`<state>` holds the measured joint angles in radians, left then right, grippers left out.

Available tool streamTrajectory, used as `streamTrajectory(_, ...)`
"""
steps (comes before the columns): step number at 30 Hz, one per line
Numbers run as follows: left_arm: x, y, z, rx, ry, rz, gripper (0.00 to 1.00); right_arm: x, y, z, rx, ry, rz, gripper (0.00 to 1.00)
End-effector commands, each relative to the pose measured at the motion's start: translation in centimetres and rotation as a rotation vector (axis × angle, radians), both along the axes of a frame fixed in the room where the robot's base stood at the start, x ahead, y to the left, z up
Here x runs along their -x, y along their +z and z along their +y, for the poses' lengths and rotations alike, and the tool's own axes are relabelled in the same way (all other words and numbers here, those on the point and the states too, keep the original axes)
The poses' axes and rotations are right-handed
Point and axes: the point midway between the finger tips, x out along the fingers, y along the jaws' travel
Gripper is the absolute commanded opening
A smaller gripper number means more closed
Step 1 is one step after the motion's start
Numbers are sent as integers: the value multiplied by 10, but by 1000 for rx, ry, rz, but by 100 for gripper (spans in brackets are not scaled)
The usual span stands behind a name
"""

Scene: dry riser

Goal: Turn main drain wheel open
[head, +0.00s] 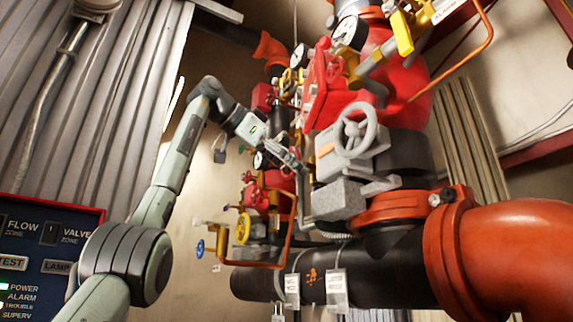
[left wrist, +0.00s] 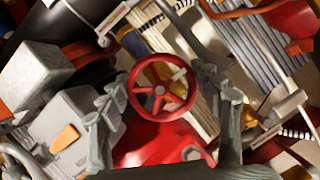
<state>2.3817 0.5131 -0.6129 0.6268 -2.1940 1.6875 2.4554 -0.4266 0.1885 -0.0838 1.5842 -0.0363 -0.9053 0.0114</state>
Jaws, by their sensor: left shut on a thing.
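In the left wrist view a red spoked handwheel (left wrist: 134,88) sits on a red valve body (left wrist: 150,140). I take it to be the main drain wheel. My left gripper (left wrist: 161,91) has one finger on each side of its rim and is shut on it. In the head view my left gripper (head: 290,158) is among the valves in the middle, in front of the pipework. The wheel is hard to make out there, largely hidden by the gripper and the crowded fittings. My right gripper is in neither view.
A grey handwheel (head: 355,130) on a grey box is right of my gripper. A large black pipe (head: 385,265) joins an orange pipe (head: 515,250). A control panel (head: 45,255) stands at lower left.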

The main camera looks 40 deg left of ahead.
Motion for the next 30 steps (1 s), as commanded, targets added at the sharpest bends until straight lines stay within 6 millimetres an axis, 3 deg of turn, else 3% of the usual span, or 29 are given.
streamTrajectory(12,1,5,-1,238,2,82,36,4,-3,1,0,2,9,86)
streamTrajectory(30,1,4,-1,298,2,105,36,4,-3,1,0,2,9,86)
